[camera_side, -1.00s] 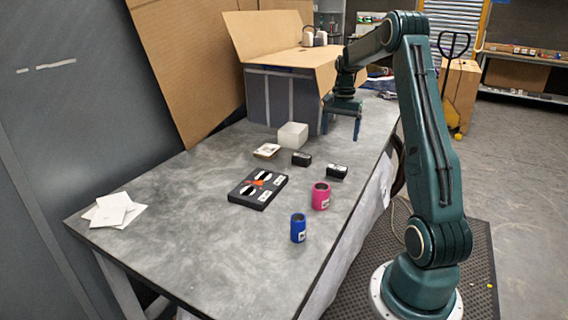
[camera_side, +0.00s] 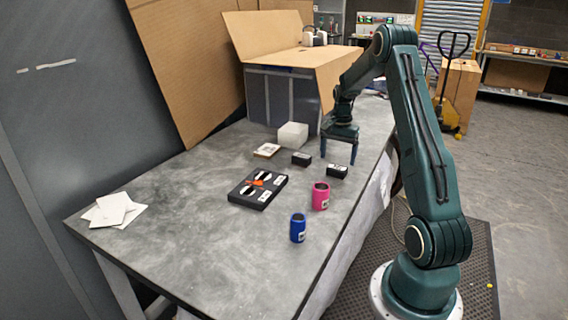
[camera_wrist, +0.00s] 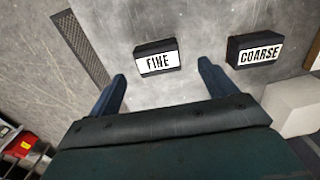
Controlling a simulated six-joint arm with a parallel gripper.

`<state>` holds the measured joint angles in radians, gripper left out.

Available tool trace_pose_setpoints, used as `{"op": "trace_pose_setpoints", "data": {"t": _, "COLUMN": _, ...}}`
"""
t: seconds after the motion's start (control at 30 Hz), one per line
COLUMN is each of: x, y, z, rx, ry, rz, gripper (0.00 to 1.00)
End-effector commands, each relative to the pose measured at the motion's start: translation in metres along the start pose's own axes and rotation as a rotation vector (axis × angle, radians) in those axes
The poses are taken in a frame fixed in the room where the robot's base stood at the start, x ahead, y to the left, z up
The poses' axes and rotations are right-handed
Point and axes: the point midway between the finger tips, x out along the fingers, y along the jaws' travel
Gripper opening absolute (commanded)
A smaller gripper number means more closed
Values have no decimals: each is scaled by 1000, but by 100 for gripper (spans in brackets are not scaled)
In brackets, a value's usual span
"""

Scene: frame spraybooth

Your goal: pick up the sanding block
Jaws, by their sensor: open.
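Two black sanding blocks lie on the grey table. One is labelled FINE (camera_wrist: 157,60) and the other COARSE (camera_wrist: 254,50) in the wrist view. By their layout, the fine one is the right block (camera_side: 337,171) in the side view, and the coarse one is the left block (camera_side: 302,159), nearer the white cube. My gripper (camera_side: 338,160) points down with its fingers open and empty, above and just behind the fine block. In the wrist view my gripper (camera_wrist: 162,72) has the fine block just ahead, between the lines of its fingertips; COARSE is outside to the right.
A white cube (camera_side: 292,135) and a small pale-topped item (camera_side: 267,150) lie left of the blocks. An open cardboard-flapped box (camera_side: 262,95) stands behind.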

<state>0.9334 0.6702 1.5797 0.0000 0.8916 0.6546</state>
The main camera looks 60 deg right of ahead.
Motion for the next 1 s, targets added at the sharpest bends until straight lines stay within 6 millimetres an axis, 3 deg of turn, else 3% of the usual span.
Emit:
{"op": "trace_pose_setpoints", "data": {"t": 0.23, "x": 9, "y": 1, "z": 1, "rx": 0, "ry": -1, "rz": 1, "gripper": 84}}
{"op": "trace_pose_setpoints", "data": {"t": 0.6, "x": 47, "y": 3, "z": 2, "rx": 1, "ry": -1, "rz": 0, "gripper": 84}}
{"op": "trace_pose_setpoints", "data": {"t": 1.0, "x": 52, "y": 3, "z": 2, "rx": 1, "ry": -1, "rz": 0, "gripper": 84}}
